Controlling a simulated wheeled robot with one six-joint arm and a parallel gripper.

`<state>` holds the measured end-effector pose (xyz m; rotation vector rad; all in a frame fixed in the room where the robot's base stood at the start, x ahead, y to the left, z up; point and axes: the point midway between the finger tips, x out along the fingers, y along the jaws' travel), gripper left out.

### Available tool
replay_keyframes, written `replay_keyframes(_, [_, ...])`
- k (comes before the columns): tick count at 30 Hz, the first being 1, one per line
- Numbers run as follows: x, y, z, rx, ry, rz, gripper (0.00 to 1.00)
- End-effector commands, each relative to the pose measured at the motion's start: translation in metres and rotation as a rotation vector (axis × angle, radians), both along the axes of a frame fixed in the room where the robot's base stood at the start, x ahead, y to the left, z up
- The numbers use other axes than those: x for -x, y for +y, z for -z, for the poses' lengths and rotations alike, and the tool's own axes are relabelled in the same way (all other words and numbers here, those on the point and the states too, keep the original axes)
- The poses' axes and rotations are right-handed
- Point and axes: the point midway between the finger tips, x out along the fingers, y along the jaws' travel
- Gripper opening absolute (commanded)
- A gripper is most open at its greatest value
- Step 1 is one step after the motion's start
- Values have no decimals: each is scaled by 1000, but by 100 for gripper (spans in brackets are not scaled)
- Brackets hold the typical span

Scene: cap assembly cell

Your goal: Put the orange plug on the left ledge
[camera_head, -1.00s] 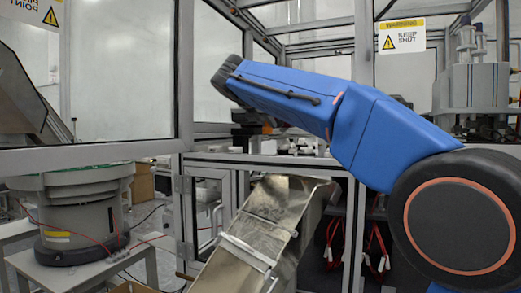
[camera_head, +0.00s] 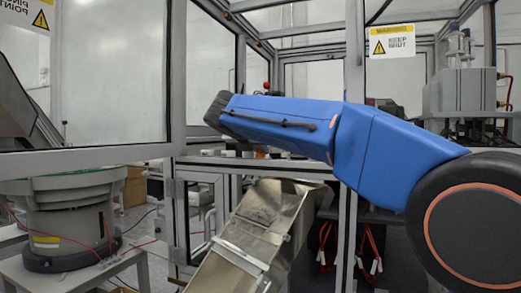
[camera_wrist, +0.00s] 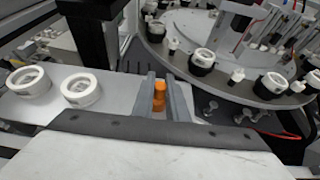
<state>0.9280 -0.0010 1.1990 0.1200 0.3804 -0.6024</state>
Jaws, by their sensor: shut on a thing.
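The orange plug (camera_wrist: 159,92) is between the two grey fingers of my gripper (camera_wrist: 160,77) in the wrist view. The fingers are shut on it, and it looks roughly upright. A pale flat ledge (camera_wrist: 45,108) lies to the left of the fingers and carries two white rings, a farther one (camera_wrist: 32,80) and a nearer one (camera_wrist: 81,90). I cannot tell whether the plug touches a surface below. In the head view my arm hides the gripper and the plug.
A round turntable (camera_wrist: 215,82) with several white and black ring parts stands close on the right in the wrist view. In the head view, cell frame posts (camera_head: 355,120), a metal chute (camera_head: 262,215) and a bowl feeder (camera_head: 65,225) stand around my arm.

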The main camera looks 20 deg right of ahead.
Motion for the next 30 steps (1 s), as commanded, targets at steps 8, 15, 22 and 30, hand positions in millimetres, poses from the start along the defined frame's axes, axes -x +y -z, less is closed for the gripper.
replay_keyframes(8, [0,0,2,0,0,0,32])
replay_keyframes(15, [0,0,-2,-1,-1,0,32])
replay_keyframes(22, [23,18,-13,-1,-2,-5,32])
replay_keyframes(30, [61,44,-32,0,-1,-4,32])
